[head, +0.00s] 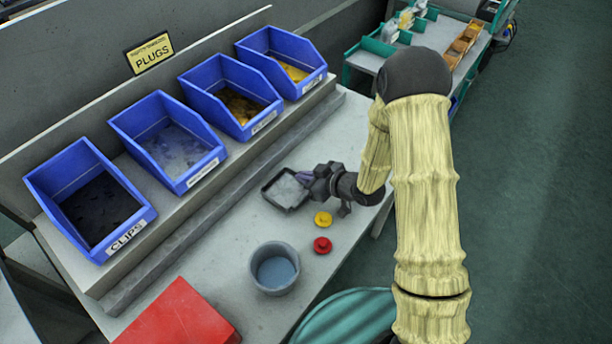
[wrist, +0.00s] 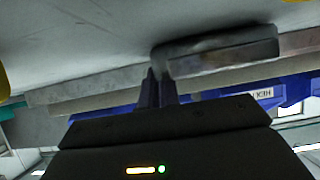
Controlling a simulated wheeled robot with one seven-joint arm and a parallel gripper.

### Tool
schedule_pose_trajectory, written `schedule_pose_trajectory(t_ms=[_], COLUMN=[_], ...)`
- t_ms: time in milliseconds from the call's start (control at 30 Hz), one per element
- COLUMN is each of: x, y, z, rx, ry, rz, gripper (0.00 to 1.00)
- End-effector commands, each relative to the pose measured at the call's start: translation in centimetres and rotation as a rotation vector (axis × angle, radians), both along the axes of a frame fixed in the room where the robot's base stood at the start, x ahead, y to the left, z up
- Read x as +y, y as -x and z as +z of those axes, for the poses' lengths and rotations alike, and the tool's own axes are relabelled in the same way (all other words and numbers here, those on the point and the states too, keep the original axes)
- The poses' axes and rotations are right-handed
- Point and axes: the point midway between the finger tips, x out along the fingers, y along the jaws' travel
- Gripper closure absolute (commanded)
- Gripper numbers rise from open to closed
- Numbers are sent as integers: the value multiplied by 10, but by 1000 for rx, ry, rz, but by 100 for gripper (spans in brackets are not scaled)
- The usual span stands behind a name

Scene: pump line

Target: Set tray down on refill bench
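A small dark-rimmed tray (head: 284,204) with a pale grey inside is at the middle of the grey bench (head: 216,262), in front of the ledge. It looks level, at or very near the bench top; I cannot tell whether it touches. My gripper (head: 304,178) reaches in from the right, its fingers at the tray's right edge. In the wrist view, the fingers (wrist: 158,88) are close together with the tray's end (wrist: 222,52) at their tips. They look shut on its edge. The exact contact is partly hidden.
Blue bins (head: 172,140) stand on a raised ledge behind. A yellow knob (head: 323,219), a red knob (head: 322,245), a grey bucket (head: 274,268) and a red box (head: 178,316) are nearer the front. Bare bench lies left of the tray.

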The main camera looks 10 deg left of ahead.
Motion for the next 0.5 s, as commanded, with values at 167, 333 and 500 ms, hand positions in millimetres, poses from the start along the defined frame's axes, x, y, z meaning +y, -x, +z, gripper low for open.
schedule_pose_trajectory(t_ms=[167, 333, 500], x=[0, -1, -1], y=[0, 0, 0], z=[-2, -2, 0], rx=[1, 0, 0], ry=[1, 1, 0], rz=[-1, -2, -2], gripper=[77, 75, 75])
